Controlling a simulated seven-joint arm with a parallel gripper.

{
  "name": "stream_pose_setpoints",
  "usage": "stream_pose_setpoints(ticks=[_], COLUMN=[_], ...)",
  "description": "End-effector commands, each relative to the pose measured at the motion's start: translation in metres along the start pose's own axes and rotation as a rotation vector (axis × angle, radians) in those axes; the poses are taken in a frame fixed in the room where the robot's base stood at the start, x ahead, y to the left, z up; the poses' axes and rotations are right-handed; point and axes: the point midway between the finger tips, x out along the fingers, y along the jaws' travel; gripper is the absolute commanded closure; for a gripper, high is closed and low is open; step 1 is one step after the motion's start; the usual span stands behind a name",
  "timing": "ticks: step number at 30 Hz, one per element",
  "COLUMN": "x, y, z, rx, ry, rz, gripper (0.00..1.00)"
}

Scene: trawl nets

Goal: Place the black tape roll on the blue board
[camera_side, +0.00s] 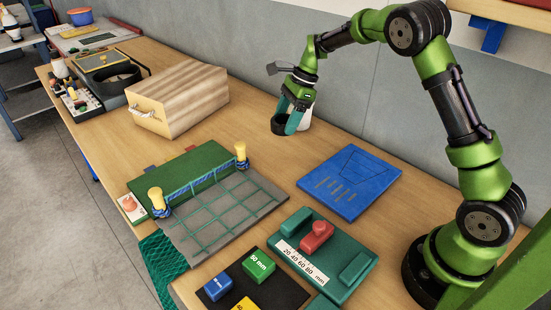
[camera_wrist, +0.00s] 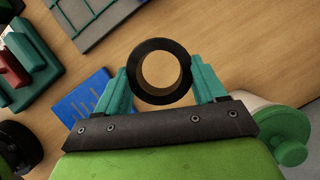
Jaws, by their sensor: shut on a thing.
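My gripper (camera_side: 292,117) is shut on a black tape roll (camera_side: 279,126), near the back of the table. In the wrist view the roll (camera_wrist: 160,46) is a black ring seen through its open centre, between the two teal fingers of my gripper (camera_wrist: 160,82). In the side view the fingers partly hide the roll. The blue board (camera_side: 350,181) lies flat on the table, right of and nearer the camera than the roll. Part of the board (camera_wrist: 84,97) shows left of the gripper in the wrist view. The roll is apart from the board.
A white roll-like thing (camera_side: 303,118) stands behind my gripper. A wooden box (camera_side: 178,98) is to the left. A grey board with green netting (camera_side: 225,215) and a green gauge with a red slider (camera_side: 327,247) lie in front. Bare table surrounds the blue board's left side.

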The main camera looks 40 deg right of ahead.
Motion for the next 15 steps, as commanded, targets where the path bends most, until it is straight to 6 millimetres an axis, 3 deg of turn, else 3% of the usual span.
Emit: stream_pose_setpoints(ticks=[15], x=[-0.020], y=[0.067], z=[0.009], rx=[-0.844], ry=[0.001], rz=[0.350], gripper=[0.62])
